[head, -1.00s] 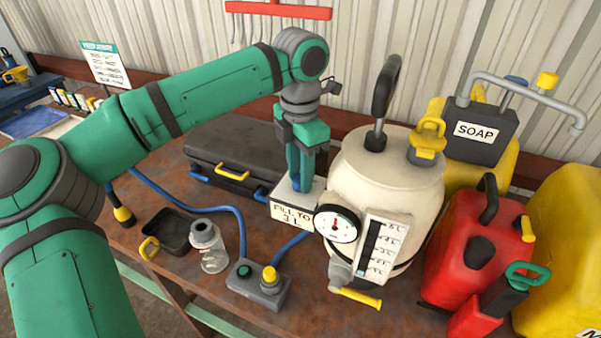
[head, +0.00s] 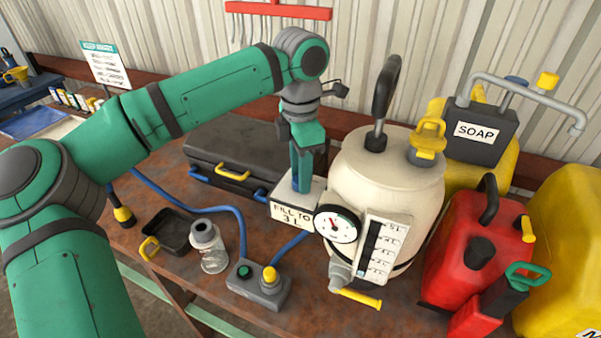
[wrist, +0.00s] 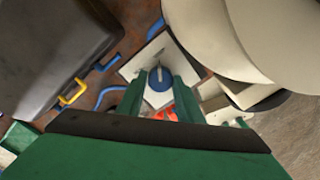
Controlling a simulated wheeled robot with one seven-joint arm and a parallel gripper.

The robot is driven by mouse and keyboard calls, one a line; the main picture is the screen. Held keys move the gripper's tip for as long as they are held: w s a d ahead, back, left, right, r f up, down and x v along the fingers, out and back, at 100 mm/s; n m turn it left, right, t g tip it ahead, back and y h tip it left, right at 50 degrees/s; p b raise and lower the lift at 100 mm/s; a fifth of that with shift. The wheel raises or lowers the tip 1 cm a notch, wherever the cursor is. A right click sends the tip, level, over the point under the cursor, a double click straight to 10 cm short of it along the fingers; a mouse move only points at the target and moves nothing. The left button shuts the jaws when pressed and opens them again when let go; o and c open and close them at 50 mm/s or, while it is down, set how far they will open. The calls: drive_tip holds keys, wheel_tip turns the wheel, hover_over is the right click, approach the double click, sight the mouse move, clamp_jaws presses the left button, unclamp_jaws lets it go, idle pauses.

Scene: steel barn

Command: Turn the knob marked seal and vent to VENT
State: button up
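The blue knob (wrist: 158,84) stands on a square white plate on top of the white box (head: 283,213), whose front reads "FILL TO 3 L". My gripper (head: 301,184) points straight down over this box, and its fingers reach the knob. In the wrist view the fingers of my gripper (wrist: 160,92) lie on both sides of the knob and appear closed against it. In the head view the fingers hide most of the knob. I cannot read any seal or vent marking, nor tell which way the knob points.
A cream tank (head: 382,185) with a dial (head: 337,224) and level scale (head: 379,250) stands close right of my gripper. A black case (head: 235,155) lies behind left. A grey button box (head: 258,285), glass jar (head: 209,248) and red can (head: 465,255) stand nearby.

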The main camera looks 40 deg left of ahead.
drive_tip(key=shift+o, duration=1.4)
wheel_tip(320, 180, up, 11)
drive_tip(key=shift+f, duration=0.1)
